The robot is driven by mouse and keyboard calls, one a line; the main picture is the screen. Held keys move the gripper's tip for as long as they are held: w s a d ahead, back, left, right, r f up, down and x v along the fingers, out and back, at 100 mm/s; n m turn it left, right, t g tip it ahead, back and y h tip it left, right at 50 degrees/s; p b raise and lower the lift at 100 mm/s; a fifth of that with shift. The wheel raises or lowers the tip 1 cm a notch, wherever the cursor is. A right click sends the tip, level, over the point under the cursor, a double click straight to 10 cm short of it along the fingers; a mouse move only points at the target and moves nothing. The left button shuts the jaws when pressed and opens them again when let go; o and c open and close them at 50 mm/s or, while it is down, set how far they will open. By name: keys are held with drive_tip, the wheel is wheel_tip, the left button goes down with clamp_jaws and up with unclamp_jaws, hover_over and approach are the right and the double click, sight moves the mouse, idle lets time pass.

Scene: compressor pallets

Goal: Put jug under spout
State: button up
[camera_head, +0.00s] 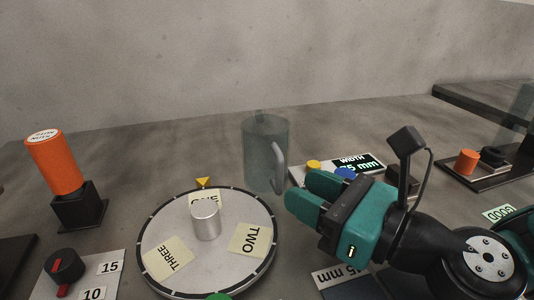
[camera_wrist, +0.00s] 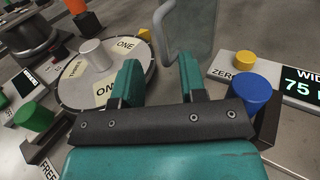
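The jug (camera_head: 263,152) is a translucent grey cylinder, standing upright behind the turntable in the head view, with a light grey handle (camera_head: 279,166) on its right side. In the wrist view the jug (camera_wrist: 195,25) is cut off by the top edge, and its handle (camera_wrist: 163,42) lies ahead of the fingers. My gripper (camera_head: 303,190) is to the right of and nearer than the jug, its teal fingers apart and empty. In the wrist view my gripper (camera_wrist: 157,80) shows a clear gap between its fingers. I cannot make out a spout in either view.
A round turntable (camera_head: 175,215) with number labels and a metal knob (camera_head: 206,221) is left of my gripper. A width display (camera_head: 358,163) with yellow and blue buttons stands behind it. An orange cylinder (camera_head: 54,162) is at the left, a dial (camera_head: 65,264) at the front left.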

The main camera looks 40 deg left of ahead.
sight(279, 196)
drive_tip(key=a, duration=0.5)
drive_tip(key=shift+w+a, duration=0.15)
drive_tip(key=shift+w, duration=0.15)
drive_tip(key=shift+c, duration=0.3)
clamp_jaws()
